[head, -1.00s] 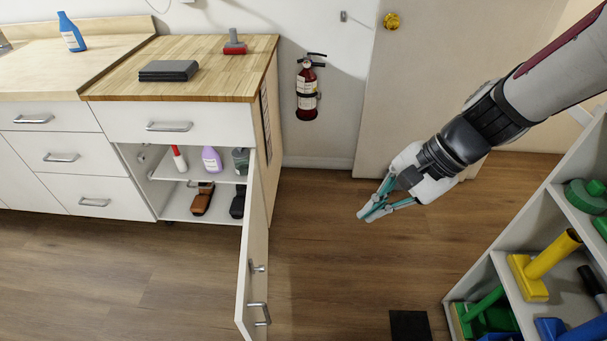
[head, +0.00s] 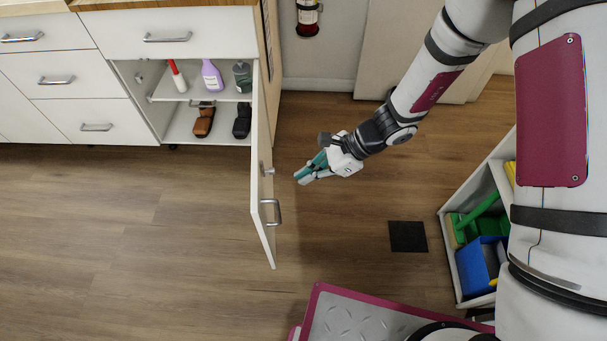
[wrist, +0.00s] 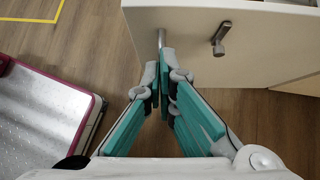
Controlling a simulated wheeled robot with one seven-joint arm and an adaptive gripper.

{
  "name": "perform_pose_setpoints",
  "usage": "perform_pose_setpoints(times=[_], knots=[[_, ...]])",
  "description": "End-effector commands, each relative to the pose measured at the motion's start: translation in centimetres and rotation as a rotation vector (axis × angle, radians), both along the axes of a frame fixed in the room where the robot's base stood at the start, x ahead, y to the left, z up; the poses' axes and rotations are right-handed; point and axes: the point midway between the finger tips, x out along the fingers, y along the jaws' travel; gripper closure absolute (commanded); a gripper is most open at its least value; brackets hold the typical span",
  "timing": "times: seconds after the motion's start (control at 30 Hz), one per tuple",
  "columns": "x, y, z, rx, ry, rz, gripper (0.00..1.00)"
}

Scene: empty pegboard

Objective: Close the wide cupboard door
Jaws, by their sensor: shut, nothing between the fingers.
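The wide cupboard door (head: 262,185) is white and stands swung out from the cabinet, seen nearly edge-on in the head view. A metal bar handle (head: 274,212) and a small metal fitting (head: 267,170) are on its right-hand face. My gripper (head: 301,178) is to the right of this face, a short gap from it in the picture, with its fingers shut and empty. In the wrist view the white door panel (wrist: 192,22) is just beyond my fingertips (wrist: 164,75). A metal fitting (wrist: 220,40) shows on it. Whether my fingers touch the door I cannot tell.
The open cupboard holds bottles (head: 211,76) on its shelf (head: 185,97) and shoes (head: 204,121) below. A black square (head: 407,236) lies on the floor. A white shelf unit (head: 448,235) with coloured items stands at right. The wooden floor left of the door is clear.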

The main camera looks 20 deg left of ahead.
Motion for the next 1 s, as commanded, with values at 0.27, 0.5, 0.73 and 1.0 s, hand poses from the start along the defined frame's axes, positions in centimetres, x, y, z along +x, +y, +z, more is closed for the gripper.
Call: perform_pose_setpoints(times=[0.27, 0.5, 0.73, 1.0], knots=[[-1.5, 3.7, -4.1, -0.001, 0.002, 0.004, 1.0], [-2.7, 6.8, -5.0, 0.0, -0.002, 0.004, 1.0], [-3.2, 8.2, -5.0, 0.001, -0.001, 0.001, 1.0], [-3.3, 8.3, -5.0, 0.001, -0.001, 0.001, 1.0]])
